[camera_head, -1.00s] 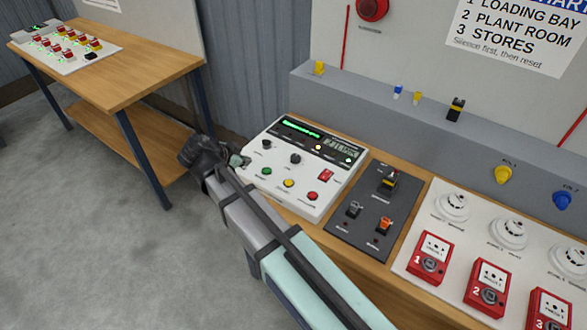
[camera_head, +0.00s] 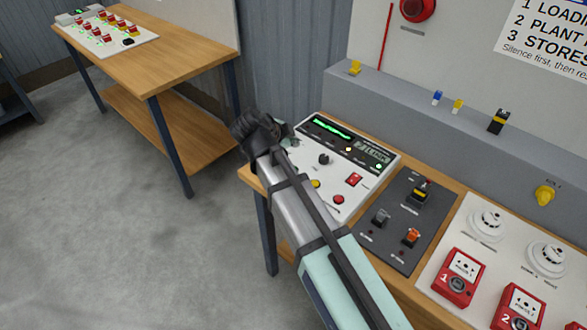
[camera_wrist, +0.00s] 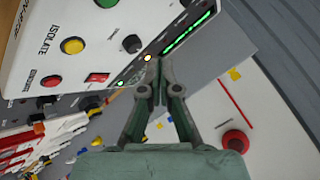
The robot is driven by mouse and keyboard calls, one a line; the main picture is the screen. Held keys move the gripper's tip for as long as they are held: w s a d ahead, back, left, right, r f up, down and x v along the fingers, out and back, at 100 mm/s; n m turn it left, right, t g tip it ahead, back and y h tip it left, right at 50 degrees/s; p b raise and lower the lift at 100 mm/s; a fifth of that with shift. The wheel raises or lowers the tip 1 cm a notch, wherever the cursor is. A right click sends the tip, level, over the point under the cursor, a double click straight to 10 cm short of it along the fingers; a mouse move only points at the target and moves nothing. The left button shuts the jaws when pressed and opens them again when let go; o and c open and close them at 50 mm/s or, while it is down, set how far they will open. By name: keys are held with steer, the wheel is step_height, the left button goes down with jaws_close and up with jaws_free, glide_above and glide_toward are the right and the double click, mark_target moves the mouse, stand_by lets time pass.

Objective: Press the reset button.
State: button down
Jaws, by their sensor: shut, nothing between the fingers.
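The white control panel (camera_head: 372,194) lies on the bench, with a lit green display, knobs and coloured buttons. In the head view its yellow button (camera_head: 315,184) and red button (camera_head: 339,199) show; my arm hides the green one. In the wrist view the yellow button (camera_wrist: 72,45) has "ISOLATE" lettering nearby, and the red button (camera_wrist: 52,81) has a label too small to read. I cannot tell which button is reset. My gripper (camera_wrist: 153,75) is shut and empty, its tips over the panel's display side, apart from the coloured buttons. In the head view it (camera_head: 290,131) is at the panel's left end.
A dark switch plate (camera_head: 398,242) lies right of the panel, then red call points (camera_head: 459,278) and white detectors (camera_head: 488,224). A grey ledge (camera_head: 400,105) runs behind. A second wooden table (camera_head: 185,55) stands at the left, with open floor in front.

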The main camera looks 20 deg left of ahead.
step_height(320, 180, down, 7)
steer(key=shift+f+b, duration=0.1)
steer(key=shift+b, duration=0.95)
steer(key=shift+f+b, duration=0.5)
steer(key=shift+f, duration=0.1)
steer(key=shift+f+b, duration=0.2)
steer(key=shift+b, duration=0.15)
steer(key=shift+f+b, duration=0.2)
steer(key=shift+b, duration=0.2)
steer(key=shift+f+b, duration=0.45)
steer(key=shift+b, duration=0.1)
stand_by(0.9)
steer(key=shift+r, duration=0.1)
stand_by(0.3)
steer(key=shift+r, duration=0.8)
steer(key=shift+r+p, duration=0.7)
steer(key=shift+r, duration=1.8)
